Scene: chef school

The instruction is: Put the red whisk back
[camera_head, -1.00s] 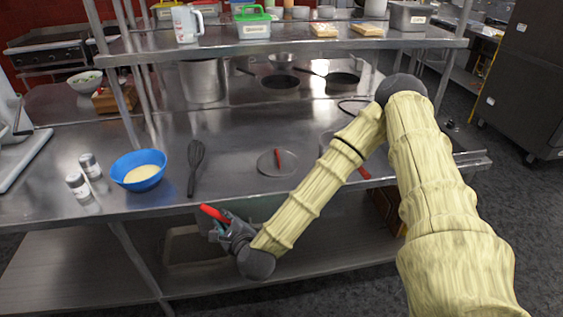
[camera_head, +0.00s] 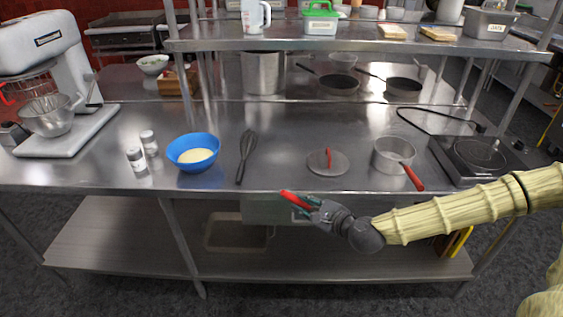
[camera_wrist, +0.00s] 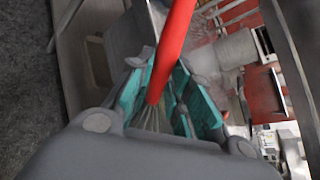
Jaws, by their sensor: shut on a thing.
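My gripper (camera_head: 308,205) is shut on the red whisk (camera_head: 292,198), in front of the table's front edge. In the head view only the whisk's red handle shows, pointing up and left. In the wrist view the red handle (camera_wrist: 174,45) runs up between the teal finger pads, and thin wires (camera_wrist: 150,118) show below the grip.
A lid with a red handle (camera_head: 328,162), a saucepan (camera_head: 394,156) and a hot plate (camera_head: 480,158) stand on the right. Two shakers (camera_head: 136,160) and a stand mixer (camera_head: 50,90) are on the left. A shelf (camera_head: 350,44) spans the table above. Mid-table is partly clear.

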